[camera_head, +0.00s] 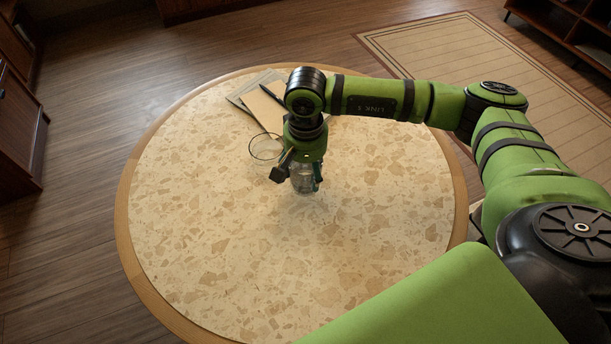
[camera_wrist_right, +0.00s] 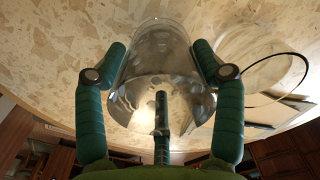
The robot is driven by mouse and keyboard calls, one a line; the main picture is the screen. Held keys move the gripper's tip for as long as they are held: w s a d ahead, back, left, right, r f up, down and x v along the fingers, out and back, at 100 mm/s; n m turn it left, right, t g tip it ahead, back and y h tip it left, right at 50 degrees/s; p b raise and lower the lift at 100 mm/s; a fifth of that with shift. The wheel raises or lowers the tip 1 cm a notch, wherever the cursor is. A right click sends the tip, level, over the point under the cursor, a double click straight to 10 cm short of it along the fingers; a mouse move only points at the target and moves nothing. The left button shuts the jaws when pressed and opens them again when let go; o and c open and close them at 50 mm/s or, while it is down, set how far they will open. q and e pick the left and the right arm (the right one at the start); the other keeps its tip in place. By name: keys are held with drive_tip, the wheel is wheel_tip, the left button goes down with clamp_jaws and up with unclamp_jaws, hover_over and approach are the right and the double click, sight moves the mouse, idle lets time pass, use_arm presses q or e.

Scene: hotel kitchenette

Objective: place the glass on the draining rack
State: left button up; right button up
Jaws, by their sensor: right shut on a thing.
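My right gripper (camera_head: 297,176) points down over the round table. Its fingers are shut around a clear glass (camera_head: 302,184), which is partly hidden by the gripper in the head view. In the right wrist view the glass (camera_wrist_right: 158,60) lies between the green fingers and fills the middle. Whether its base touches the table top is hard to tell. No draining rack shows in either view. My left gripper is not in view.
Another clear, wide-rimmed vessel (camera_head: 266,147) stands just left of my right gripper. Papers (camera_head: 262,107) and a dark pen (camera_head: 271,94) lie behind it. The front and right of the round table (camera_head: 230,255) are clear. Wooden cabinets stand at the left edge.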

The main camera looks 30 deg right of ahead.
wheel_tip(320, 180, down, 3)
drive_tip(key=shift+f+p, duration=0.2)
drive_tip(key=shift+p, duration=0.3)
drive_tip(key=shift+f, duration=0.15)
drive_tip(key=shift+f+b, duration=0.2)
drive_tip(key=shift+b, duration=0.1)
drive_tip(key=o, duration=1.4)
drive_tip(key=shift+c, duration=0.2)
drive_tip(key=shift+r, duration=0.15)
